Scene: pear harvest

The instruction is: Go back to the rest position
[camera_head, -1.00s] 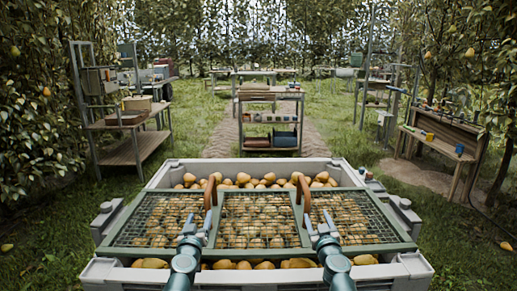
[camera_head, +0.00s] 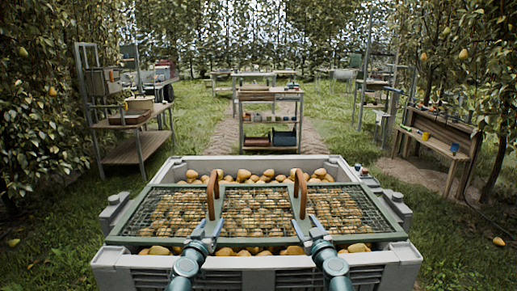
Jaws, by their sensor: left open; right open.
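A large grey crate (camera_head: 250,262) full of pears stands in front of me. A green-framed wire mesh lid (camera_head: 255,241) lies across its top, with pears showing under the mesh and along the front and back. The lid has two curved brown handles, a left one (camera_head: 213,186) and a right one (camera_head: 301,186). My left gripper (camera_head: 212,222) is open, at the near foot of the left handle. My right gripper (camera_head: 306,222) is open, at the near foot of the right handle. I cannot tell whether the fingers touch the handles.
A wheeled-looking shelf rack (camera_head: 270,115) stands on the path behind the crate. A wooden workbench (camera_head: 438,146) is at right, and a shelf with a wooden table (camera_head: 135,148) at left. Pear trees line both sides. Grass is open on both sides of the crate.

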